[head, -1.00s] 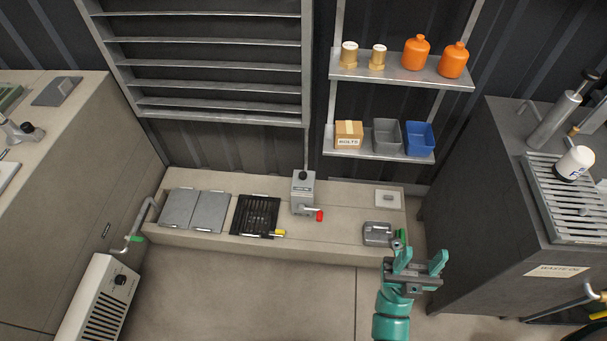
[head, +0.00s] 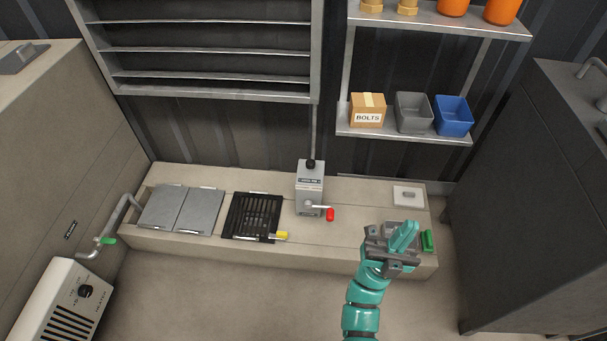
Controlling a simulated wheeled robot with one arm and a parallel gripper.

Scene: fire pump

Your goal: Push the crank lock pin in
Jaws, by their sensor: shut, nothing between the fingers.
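The grey crank box (head: 310,182) stands on the low beige bench (head: 345,240), with a black knob (head: 310,164) on top. Its short crank arm ends in a red grip (head: 330,214) on the right side. I cannot make out the lock pin for certain at this size. My gripper (head: 405,236), teal-fingered, is shut and empty. It is to the right of the crank box, apart from it, and covers part of a grey recessed fitting (head: 401,227) at the bench's right end.
A green handle (head: 427,240) is just right of my gripper. A black grate (head: 253,215) with a yellow handle (head: 281,236) and grey lids (head: 199,210) lie left of the crank box. A shelf with bins (head: 413,112) hangs above. A dark cabinet (head: 520,190) stands at right.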

